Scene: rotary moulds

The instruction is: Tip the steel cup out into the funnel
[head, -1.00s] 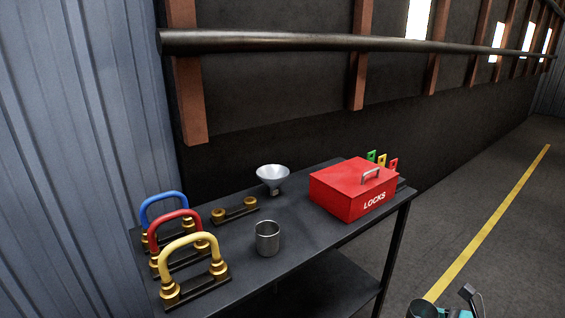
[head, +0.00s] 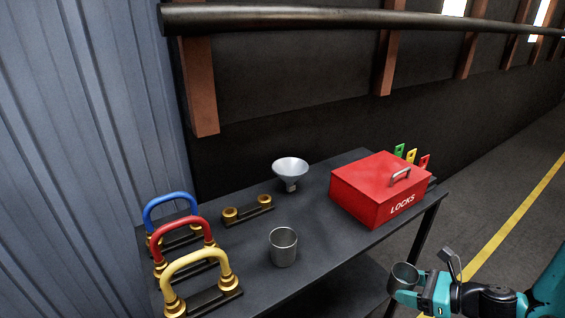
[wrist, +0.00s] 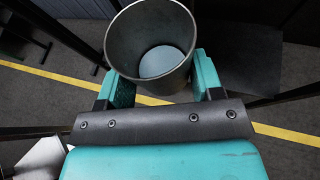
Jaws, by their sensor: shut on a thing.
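My gripper (head: 412,288) is shut on a steel cup (head: 403,275) at the lower right of the head view, beyond the table's right end. The wrist view shows this held cup (wrist: 135,45) between the teal fingers, its mouth open and a pale, smooth round patch at its bottom; I cannot tell if that is contents or the base. The light grey funnel (head: 290,171) stands upright on the far side of the dark table (head: 325,248), well left of my gripper. A second, similar steel cup (head: 283,249) stands upright on the table in front of the funnel.
A red LOCKS box (head: 378,192) stands on the table's right part, between my gripper and the funnel, with coloured tags (head: 411,156) behind it. Blue, red and yellow handles (head: 196,264) stand at the left. A low brass-knobbed bar (head: 248,210) lies left of the funnel.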

